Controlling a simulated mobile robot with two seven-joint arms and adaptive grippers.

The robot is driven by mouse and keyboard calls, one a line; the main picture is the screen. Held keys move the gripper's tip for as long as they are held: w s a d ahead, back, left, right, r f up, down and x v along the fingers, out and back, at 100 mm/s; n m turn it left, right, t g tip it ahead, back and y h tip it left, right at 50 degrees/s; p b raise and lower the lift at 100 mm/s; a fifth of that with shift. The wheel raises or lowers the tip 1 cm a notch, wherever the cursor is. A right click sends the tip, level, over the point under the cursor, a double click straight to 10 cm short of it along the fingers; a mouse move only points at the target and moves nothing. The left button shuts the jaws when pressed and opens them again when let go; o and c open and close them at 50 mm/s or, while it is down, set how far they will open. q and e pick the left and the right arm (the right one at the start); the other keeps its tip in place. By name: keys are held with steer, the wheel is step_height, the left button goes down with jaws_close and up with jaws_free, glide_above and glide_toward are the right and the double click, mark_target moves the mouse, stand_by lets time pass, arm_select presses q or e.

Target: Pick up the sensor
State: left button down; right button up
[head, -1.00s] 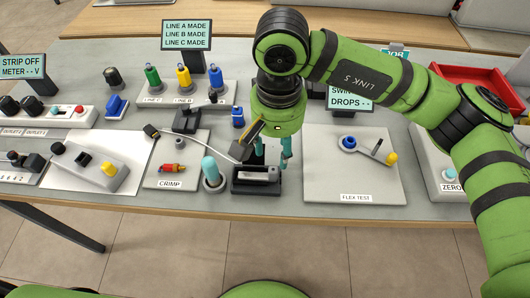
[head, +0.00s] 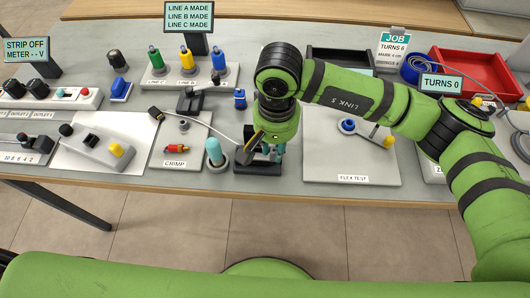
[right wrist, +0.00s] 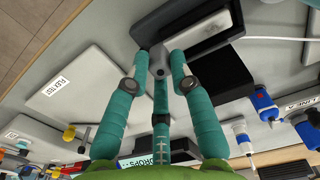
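My right gripper (head: 271,152), with teal fingers, is low over the black cradle (head: 257,168) at the table's front edge. In the right wrist view its three fingertips (right wrist: 160,65) come together around a small grey cylindrical piece (right wrist: 158,60), which may be the sensor. I cannot tell whether they press on it. The cradle (right wrist: 213,85) and a pale grey bar (right wrist: 195,33) lie just beyond the fingers. In the head view my gripper hides most of the cradle's contents. My left gripper is not in view.
A teal-topped post (head: 214,152) stands close left of the cradle. The flex test board (head: 330,165) lies to the right. A red tray (head: 475,68) and black tray (head: 340,58) are behind.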

steer(key=o, duration=0.9)
steer(key=shift+o, duration=0.2)
steer(key=shift+r, duration=0.15)
